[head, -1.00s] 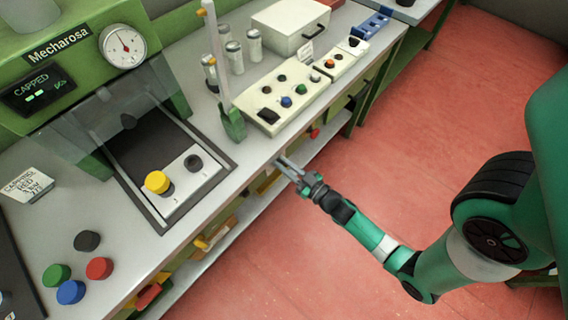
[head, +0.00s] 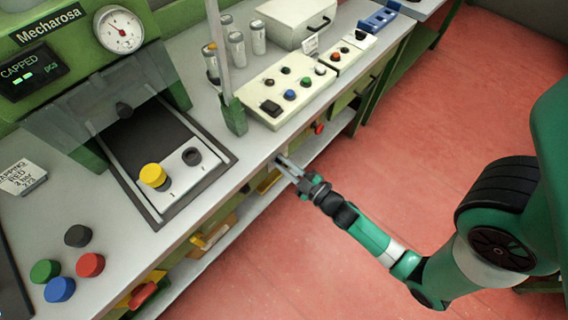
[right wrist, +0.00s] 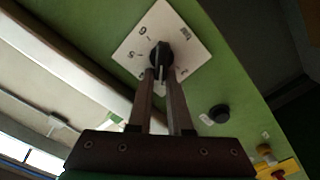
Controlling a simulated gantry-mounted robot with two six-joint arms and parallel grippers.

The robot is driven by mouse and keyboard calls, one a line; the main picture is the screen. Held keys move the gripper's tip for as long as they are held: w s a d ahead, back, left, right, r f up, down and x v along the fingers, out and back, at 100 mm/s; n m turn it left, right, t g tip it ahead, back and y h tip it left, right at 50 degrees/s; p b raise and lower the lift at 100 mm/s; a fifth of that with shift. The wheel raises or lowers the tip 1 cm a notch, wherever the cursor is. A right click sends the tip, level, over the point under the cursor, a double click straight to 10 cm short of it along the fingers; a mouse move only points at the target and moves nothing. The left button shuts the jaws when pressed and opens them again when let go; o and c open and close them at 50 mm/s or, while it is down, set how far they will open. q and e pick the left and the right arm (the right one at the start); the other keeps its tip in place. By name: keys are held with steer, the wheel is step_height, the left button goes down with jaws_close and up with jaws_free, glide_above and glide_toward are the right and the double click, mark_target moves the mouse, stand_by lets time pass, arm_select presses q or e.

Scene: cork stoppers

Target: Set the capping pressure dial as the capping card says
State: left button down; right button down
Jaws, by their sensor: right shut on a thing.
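The capping card (head: 22,177) lies at the left of the bench; its small print seems to read capping, red, 3 bar. In the right wrist view, the pressure dial is a black knob (right wrist: 161,52) on a white square scale plate (right wrist: 146,36) with numbers, fixed to a green panel. My right gripper (right wrist: 160,76) is shut on this knob, and its fingers hide part of the scale. In the head view my right gripper (head: 283,164) is at the bench's front edge, and the dial is hidden there. My left gripper is not in view.
A round gauge (head: 119,30) and a CAPPED display (head: 31,73) are on the green machine. A yellow cap (head: 152,175) stands on the pale plate, with several loose caps at the lower left. A button box (head: 286,92) is behind my gripper. A black knob (right wrist: 219,113) is beside the dial.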

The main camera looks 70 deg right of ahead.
steer(key=shift+f+n+b, duration=0.45)
steer(key=shift+f+n, duration=0.1)
steer(key=shift+n, duration=0.45)
steer(key=shift+g, duration=0.3)
steer(key=c, duration=1)
jaws_free()
steer(key=shift+r, duration=0.1)
steer(key=shift+o, duration=0.8)
steer(key=shift+s+r, duration=0.1)
steer(key=shift+r, duration=0.05)
steer(key=p+v, duration=0.4)
steer(key=v, duration=0.7)
steer(key=shift+s+p, duration=0.35)
